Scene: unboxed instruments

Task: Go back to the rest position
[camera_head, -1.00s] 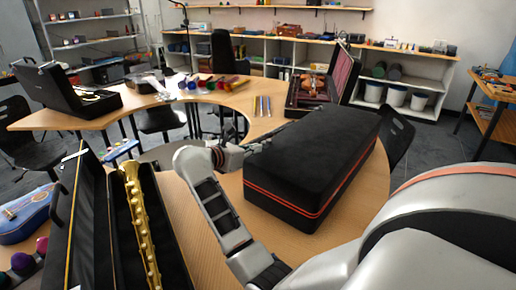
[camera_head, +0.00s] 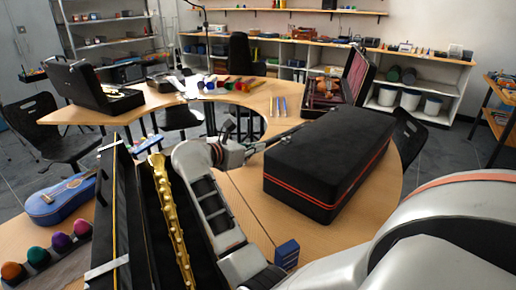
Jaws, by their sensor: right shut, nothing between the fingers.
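My right arm reaches in from the lower right and bends up over the wooden table. My right gripper (camera_head: 291,132) is shut and empty, its fingers pointing right, just beside the upper left edge of the closed black case (camera_head: 335,150) with red piping. I cannot tell if they touch the case. A golden saxophone-like instrument (camera_head: 172,220) lies in an open black case to the left of my forearm. My left gripper is not in view.
A small blue box (camera_head: 287,252) stands on the table beside my forearm. A blue guitar-shaped case (camera_head: 62,198) and several coloured balls (camera_head: 60,243) are at the left. An open case (camera_head: 335,88) stands farther back. A black chair (camera_head: 410,135) is at the right.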

